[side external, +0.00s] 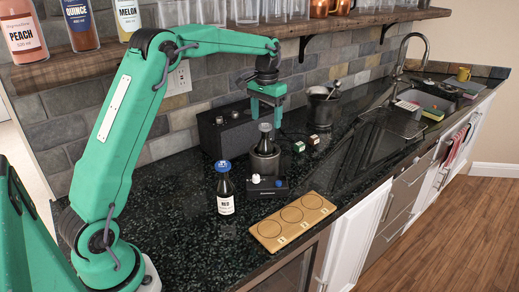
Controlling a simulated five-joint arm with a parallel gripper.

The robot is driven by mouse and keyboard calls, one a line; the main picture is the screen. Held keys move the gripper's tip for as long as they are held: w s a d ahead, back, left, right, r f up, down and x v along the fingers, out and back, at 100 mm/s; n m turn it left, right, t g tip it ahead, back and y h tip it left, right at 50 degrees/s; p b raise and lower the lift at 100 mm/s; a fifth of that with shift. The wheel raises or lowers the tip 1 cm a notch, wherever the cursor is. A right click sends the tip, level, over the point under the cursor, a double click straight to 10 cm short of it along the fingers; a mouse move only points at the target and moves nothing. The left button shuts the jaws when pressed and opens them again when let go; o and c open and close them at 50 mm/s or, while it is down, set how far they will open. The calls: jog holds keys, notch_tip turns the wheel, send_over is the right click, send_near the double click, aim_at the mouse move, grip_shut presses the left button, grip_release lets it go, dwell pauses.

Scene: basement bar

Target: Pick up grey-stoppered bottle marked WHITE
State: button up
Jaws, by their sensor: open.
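My gripper (266,117) is open and points down over a dark bottle (265,138). Its fingers are at about the height of the bottle's greyish top; I cannot tell whether they touch it. The bottle stands upright in a dark round holder (264,162), which hides its lower part. No label shows on it, so I cannot read whether it is marked WHITE. A second dark bottle (225,188) with a blue stopper and a white label that seems to read RED stands on the counter, left of the holder.
A wooden board (291,221) with three circles lies at the counter's front edge. A black box (222,132), small cubes (299,146) and a metal mortar (322,106) stand behind. A sink is at right.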

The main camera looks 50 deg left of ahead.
aim_at(265, 137)
jog(key=shift+s+a+f, duration=0.1)
jog(key=shift+f, duration=3.7)
grip_shut()
